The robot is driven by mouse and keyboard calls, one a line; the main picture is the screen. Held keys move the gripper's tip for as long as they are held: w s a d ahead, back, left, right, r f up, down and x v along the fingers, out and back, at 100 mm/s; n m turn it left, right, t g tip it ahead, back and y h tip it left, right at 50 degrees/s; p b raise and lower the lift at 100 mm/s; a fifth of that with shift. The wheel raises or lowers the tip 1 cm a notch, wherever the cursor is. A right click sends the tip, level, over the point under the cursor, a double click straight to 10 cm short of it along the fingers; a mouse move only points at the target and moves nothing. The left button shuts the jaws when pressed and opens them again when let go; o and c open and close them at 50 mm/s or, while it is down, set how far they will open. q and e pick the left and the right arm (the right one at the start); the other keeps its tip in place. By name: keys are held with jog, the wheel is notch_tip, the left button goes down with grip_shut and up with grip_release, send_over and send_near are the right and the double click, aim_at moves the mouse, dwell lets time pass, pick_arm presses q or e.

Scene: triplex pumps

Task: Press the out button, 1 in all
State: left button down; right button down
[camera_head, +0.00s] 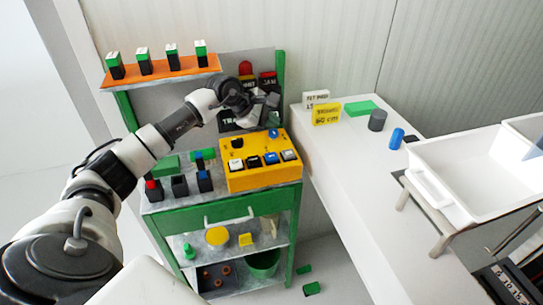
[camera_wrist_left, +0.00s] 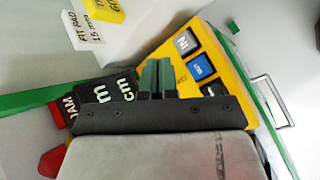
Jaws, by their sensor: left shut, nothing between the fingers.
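The yellow button box (camera_head: 262,178) stands on the top of a green cart, with a row of several square buttons on it. The blue out button (camera_head: 271,158) sits beside the whitish in button (camera_head: 289,155). In the left wrist view the out button (camera_wrist_left: 201,67) shows its label, next to the in button (camera_wrist_left: 186,42). My left gripper (camera_head: 273,119) is above the back part of the box, apart from the button row. In the left wrist view its fingertips (camera_wrist_left: 157,77) are together and empty, left of the out button. My right gripper is not in view.
Dark signs and a red piece (camera_head: 246,68) stand behind the box. Several dark blocks (camera_head: 180,186) stand left of it. An orange shelf (camera_head: 160,71) holds small bottles above. A white counter (camera_head: 345,160) with signs lies to the right, with white trays (camera_head: 470,175) beyond.

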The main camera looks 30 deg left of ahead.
pick_arm(q)
jog(key=b, duration=0.4)
send_over(272, 157)
notch_tip(272, 157, down, 8)
jog(key=shift+s+r, duration=0.1)
jog(key=shift+f+b, duration=0.5)
jog(key=shift+f, duration=0.1)
dwell(1.6)
jog(key=shift+f+b, duration=0.35)
jog(key=shift+b, duration=0.25)
jog(key=shift+f+b, duration=0.5)
jog(key=shift+b, duration=0.05)
dwell(0.6)
jog(key=shift+r, duration=0.1)
jog(key=shift+r+p, duration=0.4)
jog(key=shift+r, duration=0.45)
